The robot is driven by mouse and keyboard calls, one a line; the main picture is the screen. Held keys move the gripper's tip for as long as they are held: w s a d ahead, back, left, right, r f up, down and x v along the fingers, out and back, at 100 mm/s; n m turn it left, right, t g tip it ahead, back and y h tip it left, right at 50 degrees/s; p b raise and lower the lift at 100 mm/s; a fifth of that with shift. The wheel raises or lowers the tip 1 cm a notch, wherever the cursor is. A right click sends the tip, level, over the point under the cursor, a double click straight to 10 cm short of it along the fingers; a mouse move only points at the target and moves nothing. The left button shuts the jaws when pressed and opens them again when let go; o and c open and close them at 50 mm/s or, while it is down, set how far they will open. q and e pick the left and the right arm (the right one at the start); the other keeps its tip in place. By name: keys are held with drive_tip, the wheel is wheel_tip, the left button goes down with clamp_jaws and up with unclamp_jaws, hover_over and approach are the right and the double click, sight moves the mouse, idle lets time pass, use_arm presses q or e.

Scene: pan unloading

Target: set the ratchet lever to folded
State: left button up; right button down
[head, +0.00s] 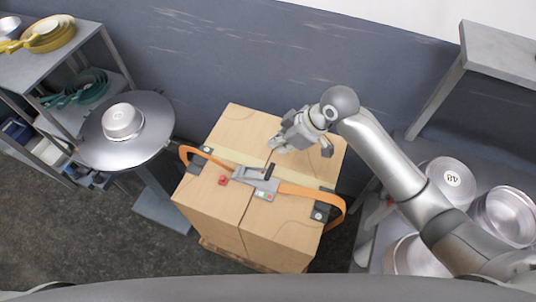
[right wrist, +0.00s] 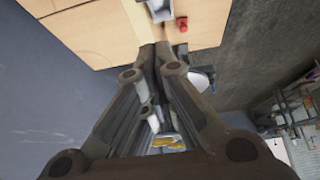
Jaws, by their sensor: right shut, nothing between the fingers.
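The ratchet (head: 256,180) is a grey metal buckle on an orange strap (head: 300,191) across the top of a cardboard box (head: 228,128). A short dark piece, perhaps the lever's grip (head: 269,170), shows at its upper edge; I cannot tell the lever's exact angle. My right gripper (head: 287,140) hovers over the back part of the box, behind the ratchet. In the right wrist view its fingers (right wrist: 162,50) are shut together and empty, with part of the ratchet (right wrist: 160,9) at the top edge. My left gripper is not in view.
A red knob (head: 223,181) sits left of the ratchet. Dark corner guards (head: 320,211) hold the strap at the box edges. A round table (head: 95,150) with a pan (head: 122,121) stands left. Several metal pans (head: 451,180) lie right, beside my right arm. A wall is behind.

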drive_tip(key=p+x, duration=0.1)
drive_tip(key=x, duration=0.2)
drive_tip(key=d+p+x, duration=0.1)
drive_tip(key=x, duration=0.3)
drive_tip(key=s+f+x, duration=0.1)
drive_tip(key=x, duration=0.2)
drive_tip(key=shift+f+p, duration=0.3)
drive_tip(key=shift+p, duration=0.1)
drive_tip(key=shift+d+f, duration=0.2)
drive_tip(key=shift+f, duration=0.45)
